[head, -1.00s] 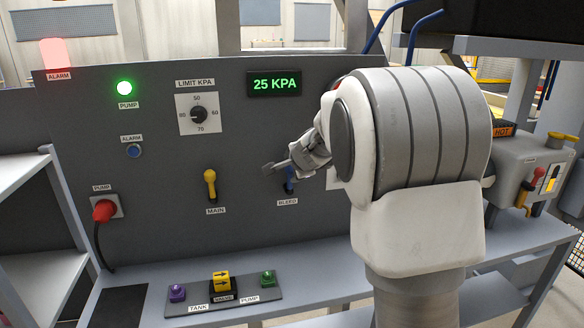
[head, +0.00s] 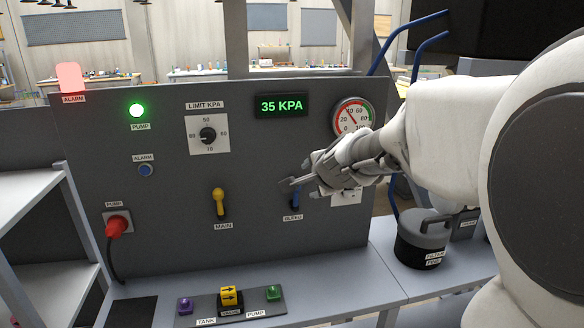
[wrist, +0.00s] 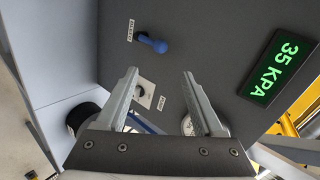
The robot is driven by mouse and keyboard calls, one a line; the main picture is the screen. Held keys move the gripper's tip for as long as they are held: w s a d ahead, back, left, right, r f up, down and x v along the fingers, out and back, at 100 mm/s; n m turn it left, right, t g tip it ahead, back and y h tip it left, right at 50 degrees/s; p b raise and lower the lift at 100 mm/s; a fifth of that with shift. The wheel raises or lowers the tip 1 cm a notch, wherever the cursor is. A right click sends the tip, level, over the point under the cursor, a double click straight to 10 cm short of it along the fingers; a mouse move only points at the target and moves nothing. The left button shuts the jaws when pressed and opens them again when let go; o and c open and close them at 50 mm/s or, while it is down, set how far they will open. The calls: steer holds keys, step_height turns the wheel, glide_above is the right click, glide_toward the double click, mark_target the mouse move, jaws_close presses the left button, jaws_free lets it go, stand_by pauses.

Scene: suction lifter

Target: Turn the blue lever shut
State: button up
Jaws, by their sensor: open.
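The blue lever (head: 295,194) is on the grey upright panel, above a label that reads BLEED. My gripper (head: 292,184) is in front of the panel beside the lever's upper part, and its fingers partly hide the lever in the head view. In the wrist view the lever (wrist: 153,42) shows whole, beyond the fingertips and between their lines. My gripper (wrist: 160,72) is open with nothing between its fingers. A gap to the lever shows there. The lever's exact angle is hard to tell.
A yellow MAIN lever (head: 220,203) is to the left of the blue one. Above are a dial (head: 208,135), a green readout of 35 KPA (head: 281,105) and a round gauge (head: 352,118). A button box (head: 232,308) and a dark filter canister (head: 423,240) stand on the shelf below.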

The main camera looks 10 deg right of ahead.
steer(key=v, duration=0.2)
steer(key=shift+s+r+p, duration=0.2)
steer(key=shift+s+p, duration=0.1)
steer(key=shift+p, duration=0.1)
